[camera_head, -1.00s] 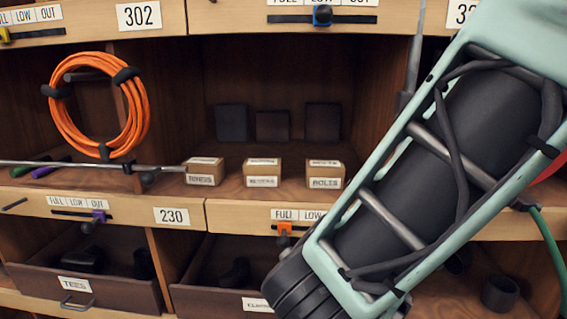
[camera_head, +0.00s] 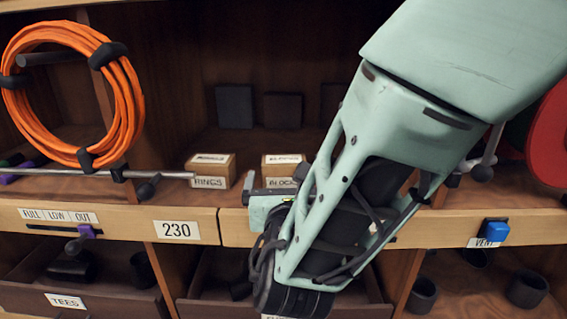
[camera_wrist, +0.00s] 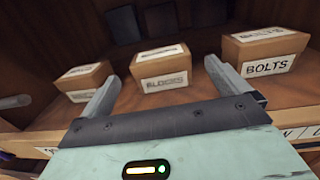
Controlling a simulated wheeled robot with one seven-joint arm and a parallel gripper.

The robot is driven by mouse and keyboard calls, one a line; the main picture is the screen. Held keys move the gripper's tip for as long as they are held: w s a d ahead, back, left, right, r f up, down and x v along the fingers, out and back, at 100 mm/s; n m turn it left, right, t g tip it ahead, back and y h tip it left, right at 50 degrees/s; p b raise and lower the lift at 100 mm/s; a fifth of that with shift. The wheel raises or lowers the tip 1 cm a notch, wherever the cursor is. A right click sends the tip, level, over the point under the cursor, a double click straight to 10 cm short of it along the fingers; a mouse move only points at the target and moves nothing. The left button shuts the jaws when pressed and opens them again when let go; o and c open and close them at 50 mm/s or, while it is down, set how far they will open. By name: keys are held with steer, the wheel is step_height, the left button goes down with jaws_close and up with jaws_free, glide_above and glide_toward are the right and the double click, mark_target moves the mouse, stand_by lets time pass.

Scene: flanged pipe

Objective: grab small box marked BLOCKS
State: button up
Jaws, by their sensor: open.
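The small box marked BLOCKS (camera_head: 284,168) is a tan box with white labels, standing on the shelf in the head view, its right part hidden behind my arm. In the wrist view the BLOCKS box (camera_wrist: 160,70) is near the middle, just beyond and between the two fingers. My gripper (camera_wrist: 160,85) is open and empty, its fingers apart on either side of the line to the box. In the head view only part of my gripper (camera_head: 262,193) shows, at the shelf's front edge.
The RINGS box (camera_head: 210,172) stands to the left of the BLOCKS box, and the BOLTS box (camera_wrist: 265,52) to its right. Dark blocks (camera_head: 234,106) stand farther back. A metal rod (camera_head: 150,174) ends near RINGS. The shelf's front edge (camera_head: 120,218) runs below.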

mark_target(284, 157)
steer(key=w+p, duration=0.1)
steer(key=w, duration=0.3)
steer(key=w+p, duration=0.1)
steer(key=w, duration=0.4)
steer(key=shift+a+f, duration=0.15)
steer(key=c, duration=1.1)
